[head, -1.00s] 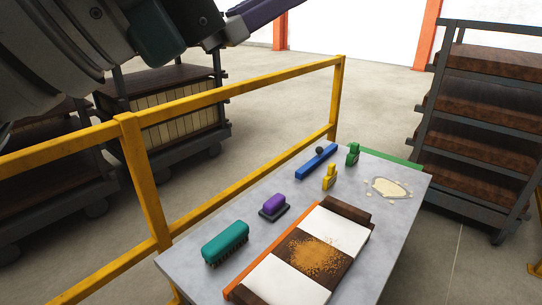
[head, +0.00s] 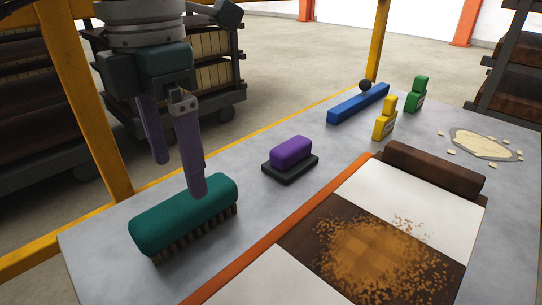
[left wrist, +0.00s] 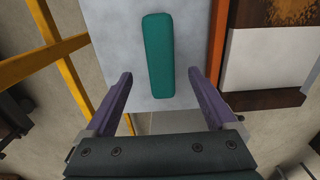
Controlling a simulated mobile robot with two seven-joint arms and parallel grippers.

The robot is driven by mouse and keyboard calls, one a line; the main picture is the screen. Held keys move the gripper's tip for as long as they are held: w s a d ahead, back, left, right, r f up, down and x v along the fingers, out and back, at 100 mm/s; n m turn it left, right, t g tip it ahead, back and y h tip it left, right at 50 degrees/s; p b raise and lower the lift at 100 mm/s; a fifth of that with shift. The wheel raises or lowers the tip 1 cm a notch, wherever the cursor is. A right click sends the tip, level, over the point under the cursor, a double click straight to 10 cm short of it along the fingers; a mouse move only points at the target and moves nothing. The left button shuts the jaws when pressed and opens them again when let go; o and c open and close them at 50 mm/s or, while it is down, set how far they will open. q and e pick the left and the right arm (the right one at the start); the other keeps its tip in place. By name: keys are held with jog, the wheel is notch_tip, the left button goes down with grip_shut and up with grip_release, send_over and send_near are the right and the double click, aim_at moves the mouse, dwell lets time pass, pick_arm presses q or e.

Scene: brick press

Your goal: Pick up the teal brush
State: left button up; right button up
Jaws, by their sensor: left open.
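The teal brush (head: 184,217) lies on the grey table at its near left, bristles down. In the left wrist view the brush (left wrist: 159,56) runs lengthwise, ahead of and between my two fingers. My left gripper (head: 178,178) points down above the brush, open and empty. In the head view one finger overlaps the top of the brush; touching is not visible. In the left wrist view the gripper (left wrist: 163,75) shows its purple fingers wide apart with the brush clear of both. My right gripper is not in view.
A purple block on a black base (head: 290,158), a blue bar (head: 358,104), a yellow piece (head: 385,121) and a green piece (head: 416,94) stand farther back. An orange strip (head: 290,228) edges the brown-and-white panel. A yellow railing (head: 88,110) runs along the table's left side.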

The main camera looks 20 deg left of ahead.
aim_at(185, 199)
pick_arm(q)
notch_tip(185, 199, down, 7)
jog(key=shift+s+f, duration=0.1)
dwell(0.3)
jog(key=shift+c, duration=0.3)
grip_shut()
dwell(0.3)
